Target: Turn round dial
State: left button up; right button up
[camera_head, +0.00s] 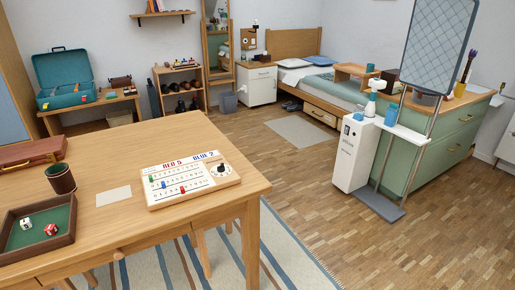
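A white scoreboard (190,178) in a wooden frame lies on the wooden table, with red and blue lettering along its top and rows of small pegs or markers. A round dial (220,170) with a black centre and marks around it sits at the board's right end. Its exact pointing direction is too small to read. Neither of my grippers is in view, and nothing touches the dial.
The wooden table (135,158) also holds a dice tray (72,231), a brown cup (61,179), a pale card (113,196) and a red-brown case (32,152). Open floor (300,185) lies right of the table. A white unit (353,152) with a tilted panel stands farther right.

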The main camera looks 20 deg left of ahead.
aim_at(220, 168)
jog(key=u, duration=0.6)
jog(key=i, duration=0.95)
jog(key=u, duration=0.95)
